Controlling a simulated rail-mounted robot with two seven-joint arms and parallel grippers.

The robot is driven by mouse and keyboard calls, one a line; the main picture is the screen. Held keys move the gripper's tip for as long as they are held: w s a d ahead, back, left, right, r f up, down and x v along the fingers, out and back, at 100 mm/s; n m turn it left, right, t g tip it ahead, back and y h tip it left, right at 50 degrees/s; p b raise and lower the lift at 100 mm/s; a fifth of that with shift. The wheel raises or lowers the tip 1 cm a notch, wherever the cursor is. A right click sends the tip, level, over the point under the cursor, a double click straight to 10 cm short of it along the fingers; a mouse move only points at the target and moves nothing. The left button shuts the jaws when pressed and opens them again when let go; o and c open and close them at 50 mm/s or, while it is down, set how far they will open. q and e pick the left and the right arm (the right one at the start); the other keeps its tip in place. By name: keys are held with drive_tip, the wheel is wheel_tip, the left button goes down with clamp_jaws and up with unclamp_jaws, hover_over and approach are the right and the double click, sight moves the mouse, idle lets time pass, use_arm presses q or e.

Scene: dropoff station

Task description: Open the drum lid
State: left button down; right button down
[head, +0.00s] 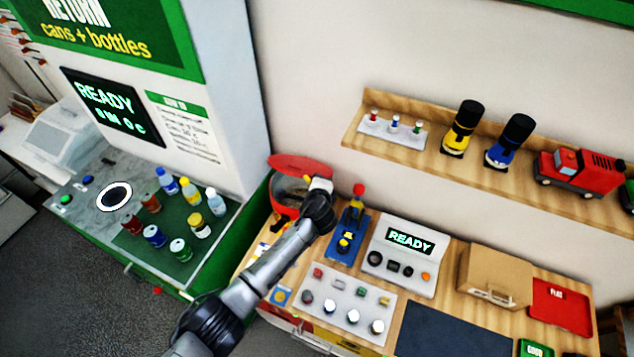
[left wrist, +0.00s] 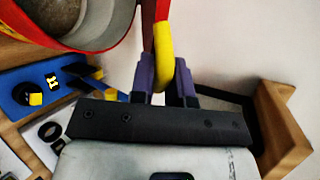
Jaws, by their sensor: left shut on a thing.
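The red drum (head: 284,210) stands at the left end of the wooden table, its mouth partly uncovered. Its red lid (head: 298,162) is raised and tilted back toward the wall. In the left wrist view the drum's red rim and grey inner wall (left wrist: 122,22) show at the upper left, with the lid's red edge (left wrist: 148,14) beside them. My left gripper (head: 314,184) is at the right side of the lid. Its purple fingers (left wrist: 163,78) are shut on the lid's yellow handle (left wrist: 164,48). My right gripper is in neither view.
A blue stand (head: 347,240) with a red-topped lever is close right of the drum. A READY console (head: 402,255) and a button panel (head: 345,305) are further right and nearer. The wall shelf (head: 395,148) is above. The return machine's counter (head: 95,205) holds bottles and cans.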

use_arm(q)
drive_tip(key=shift+d+r, duration=0.1)
drive_tip(key=shift+r, duration=0.05)
drive_tip(key=c, duration=1.3)
unclamp_jaws()
drive_tip(key=shift+w, duration=0.1)
drive_tip(key=shift+o, duration=0.8)
drive_tip(key=b+v, duration=0.1)
drive_tip(key=v, duration=1.2)
drive_tip(key=shift+s, duration=0.45)
drive_tip(key=shift+r, duration=0.1)
